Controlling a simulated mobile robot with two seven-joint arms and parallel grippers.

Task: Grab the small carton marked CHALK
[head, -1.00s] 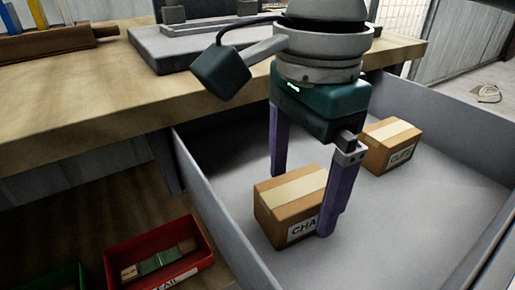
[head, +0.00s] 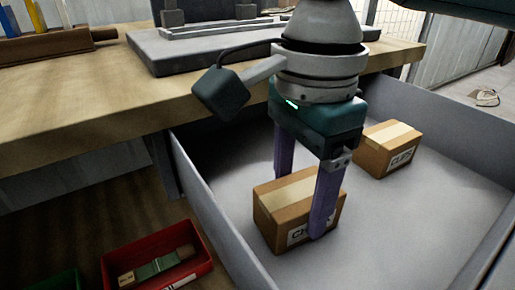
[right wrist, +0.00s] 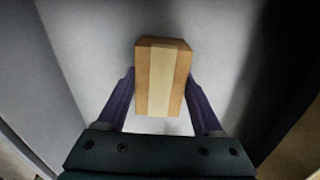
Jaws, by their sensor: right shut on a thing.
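The small carton marked CHALK (head: 280,202) is a brown box with a pale tape strip in the grey drawer (head: 420,215). Its label is partly hidden by a finger. My right gripper (head: 300,205) is shut on the carton, one purple finger on the near labelled side and the other behind it. In the right wrist view the carton (right wrist: 163,80) sits between the two fingers. I cannot tell whether it is clear of the drawer floor. My left gripper is not in view.
A second carton marked CLIPS (head: 388,150) stands further back in the drawer. The drawer walls (head: 222,225) rise around them. A wooden bench (head: 90,105) borders the drawer. A red bin (head: 190,262) with items sits lower left.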

